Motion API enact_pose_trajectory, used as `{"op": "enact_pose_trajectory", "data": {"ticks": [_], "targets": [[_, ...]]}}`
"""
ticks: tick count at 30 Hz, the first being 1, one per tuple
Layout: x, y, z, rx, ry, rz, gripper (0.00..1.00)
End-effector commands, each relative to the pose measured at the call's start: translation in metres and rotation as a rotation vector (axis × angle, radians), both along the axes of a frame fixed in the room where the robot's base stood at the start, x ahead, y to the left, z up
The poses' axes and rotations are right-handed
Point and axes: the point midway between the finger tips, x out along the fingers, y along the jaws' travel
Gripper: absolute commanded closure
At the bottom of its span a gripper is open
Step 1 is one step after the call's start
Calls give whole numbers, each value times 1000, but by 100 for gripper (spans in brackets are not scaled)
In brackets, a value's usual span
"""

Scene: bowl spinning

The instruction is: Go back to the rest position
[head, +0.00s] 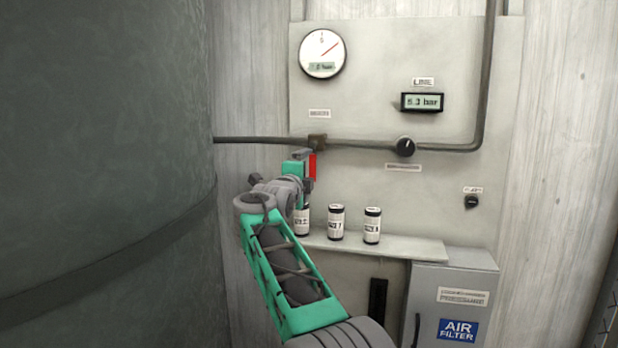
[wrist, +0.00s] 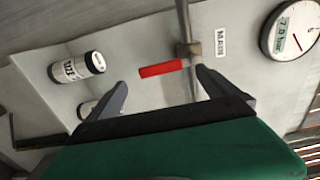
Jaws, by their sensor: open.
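My gripper (head: 306,170) is raised in front of the wall panel, by the pipe at the left. In the wrist view, my gripper (wrist: 160,79) is open, with its two dark fingers spread apart. A red valve handle (head: 312,166) hangs below a brown valve body (head: 317,142) on the pipe. In the wrist view the red handle (wrist: 160,69) appears beyond and between the fingertips, with nothing gripped. I cannot tell how far it is from the fingers. My arm partly hides the area below the valve.
A large dark tank (head: 105,160) fills the left. Several labelled canisters (head: 336,223) stand on a shelf (head: 400,246) beside my arm. A round gauge (head: 322,53), a digital display (head: 422,102) and a black knob (head: 405,147) are on the panel. A grey cabinet (head: 455,270) stands lower right.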

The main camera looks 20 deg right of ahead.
Motion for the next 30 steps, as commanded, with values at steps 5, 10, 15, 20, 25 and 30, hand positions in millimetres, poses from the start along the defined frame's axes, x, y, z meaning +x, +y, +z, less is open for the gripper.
{"op": "enact_pose_trajectory", "data": {"ticks": [5, 10, 15, 20, 25, 30], "targets": [[-2, 1, 0, 0, 1, 0, 2], [-2, 2, 0, 0, 1, 0, 2], [-9, 6, 2, -39, 88, 31, 2], [-58, 31, -20, -234, 483, 211, 2], [-171, 74, -87, -537, 965, 575, 2], [-302, 110, -156, -812, 1278, 992, 2]]}}
